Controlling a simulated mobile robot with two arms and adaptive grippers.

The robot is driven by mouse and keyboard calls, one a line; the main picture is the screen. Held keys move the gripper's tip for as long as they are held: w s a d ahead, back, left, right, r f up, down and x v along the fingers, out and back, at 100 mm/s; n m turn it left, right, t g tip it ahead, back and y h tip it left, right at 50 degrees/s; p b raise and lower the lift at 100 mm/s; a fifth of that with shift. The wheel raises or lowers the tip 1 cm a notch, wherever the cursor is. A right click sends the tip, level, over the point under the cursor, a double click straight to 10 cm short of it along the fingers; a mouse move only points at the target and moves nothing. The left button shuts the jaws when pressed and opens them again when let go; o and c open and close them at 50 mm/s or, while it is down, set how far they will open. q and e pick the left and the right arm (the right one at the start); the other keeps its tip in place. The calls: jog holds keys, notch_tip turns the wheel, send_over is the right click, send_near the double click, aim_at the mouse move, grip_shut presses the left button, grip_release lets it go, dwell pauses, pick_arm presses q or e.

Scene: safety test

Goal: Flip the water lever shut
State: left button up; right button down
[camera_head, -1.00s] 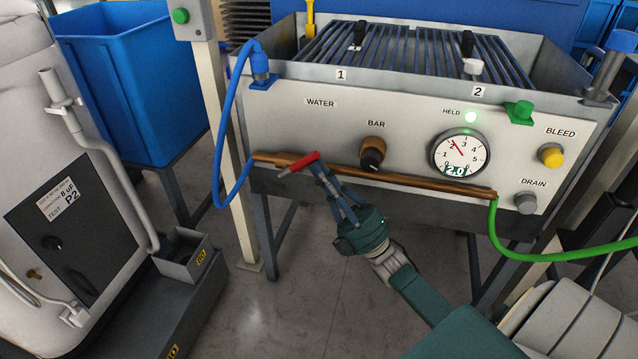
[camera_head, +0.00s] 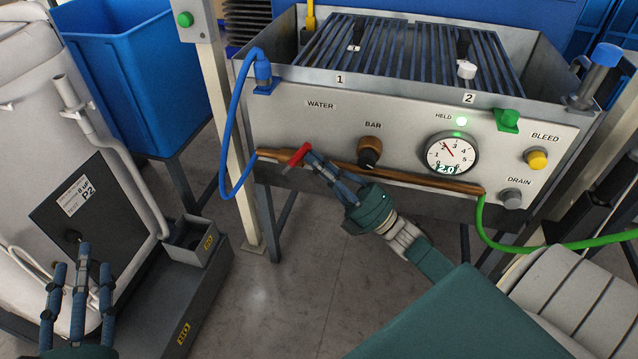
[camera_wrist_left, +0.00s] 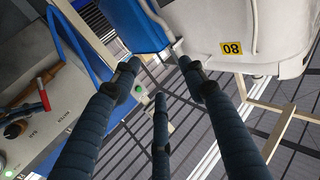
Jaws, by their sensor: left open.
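The red water lever (camera_head: 298,157) sits on the copper pipe (camera_head: 410,177) under the WATER label, tilted up to the right. It also shows in the left wrist view (camera_wrist_left: 43,95). My right gripper (camera_head: 312,158) has its fingertips at the lever's right side, seeming to touch it; its finger gap is unclear. My left gripper (camera_head: 83,262) is at the lower left, in front of the white appliance, away from the lever. Its three fingers are spread and empty, as the left wrist view (camera_wrist_left: 160,78) also shows.
The panel holds a round gauge (camera_head: 451,154), a black BAR knob (camera_head: 369,152), a yellow BLEED button (camera_head: 537,159) and a lit green HELD lamp (camera_head: 461,121). A blue hose (camera_head: 227,130) and green hose (camera_head: 560,246) join the pipe. A blue bin (camera_head: 135,90) stands left.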

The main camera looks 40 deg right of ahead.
pick_arm(q)
jog(key=s+a+f+g+y+p, duration=0.1)
jog(key=s+a+f+g, duration=0.1)
jog(key=s+f+g, duration=0.3)
jog(key=s+a+f+g+y+p, duration=0.2)
jog(key=s+f+g, duration=0.2)
jog(key=f, duration=0.8)
jog(key=shift+s+a+f+n+g, duration=0.3)
jog(key=shift+s+a+g, duration=0.05)
jog(key=shift+a+g, duration=0.05)
pick_arm(e)
jog(key=shift+w+a+r+g, duration=0.35)
jog(key=shift+w+r+g, duration=0.05)
jog(key=shift+r, duration=0.3)
